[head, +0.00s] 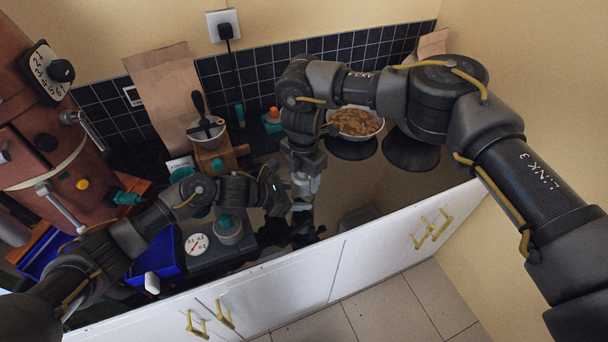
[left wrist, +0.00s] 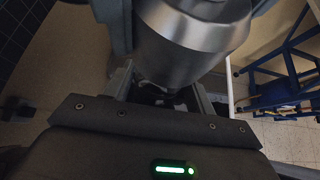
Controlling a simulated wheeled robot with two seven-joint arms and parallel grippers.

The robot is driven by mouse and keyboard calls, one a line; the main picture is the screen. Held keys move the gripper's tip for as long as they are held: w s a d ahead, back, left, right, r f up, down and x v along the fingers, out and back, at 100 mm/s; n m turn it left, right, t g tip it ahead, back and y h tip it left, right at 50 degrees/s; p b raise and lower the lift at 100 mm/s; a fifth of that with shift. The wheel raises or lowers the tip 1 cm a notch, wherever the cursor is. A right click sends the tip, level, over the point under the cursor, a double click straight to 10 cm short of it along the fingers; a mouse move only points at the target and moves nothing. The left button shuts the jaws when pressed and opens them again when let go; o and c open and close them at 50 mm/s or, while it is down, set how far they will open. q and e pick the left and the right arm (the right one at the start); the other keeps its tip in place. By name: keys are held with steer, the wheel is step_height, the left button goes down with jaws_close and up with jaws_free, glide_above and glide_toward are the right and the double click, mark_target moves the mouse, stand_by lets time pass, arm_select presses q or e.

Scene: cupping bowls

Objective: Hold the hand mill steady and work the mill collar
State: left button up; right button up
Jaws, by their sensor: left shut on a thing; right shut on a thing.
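The hand mill (head: 304,184) is a small grey metal cylinder over the dark counter, mostly hidden between my two grippers in the head view. In the left wrist view its smooth metal body (left wrist: 190,30) fills the top middle and tapers towards the jaws. My left gripper (head: 298,206) comes in from the left, shut on the mill's body low down. My right gripper (head: 304,172) comes down from above, shut on the upper part of the mill. The collar cannot be made out separately; the right gripper covers that end.
A bowl of brown beans (head: 356,123) stands behind on the right, near my right arm. A dial scale (head: 197,244), a blue tray (head: 160,262) and a grey bowl (head: 206,130) crowd the left. White cupboard fronts (head: 290,285) mark the near edge.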

arm_select(q)
steer(key=shift+s+f, duration=0.1)
steer(key=shift+f, duration=0.1)
arm_select(e)
steer(key=n, duration=0.3)
steer(key=shift+n, duration=0.3)
steer(key=o, duration=0.8)
arm_select(q)
steer(key=shift+r, duration=0.1)
arm_select(e)
step_height(320, 180, up, 12)
arm_select(q)
steer(key=o, duration=1.7)
steer(key=shift+c, duration=0.2)
